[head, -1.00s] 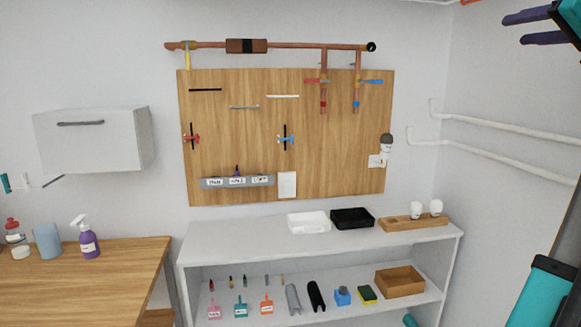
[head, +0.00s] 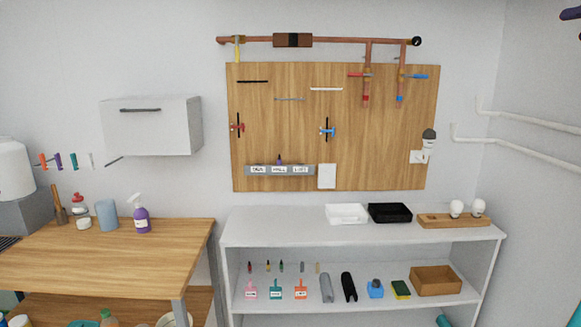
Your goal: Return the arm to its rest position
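My arm and gripper do not show in the head view, so their pose and what the gripper holds, if anything, cannot be seen. The view faces a wooden wall board (head: 350,130) above a white shelf unit (head: 290,228).
A wooden table (head: 110,255) at the left bears a purple spray bottle (head: 142,217) and a blue cup (head: 107,215). A white cabinet (head: 150,128) hangs above. White wall pipes (head: 520,155) run at the right. A black tray (head: 389,213) stands on the shelf top.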

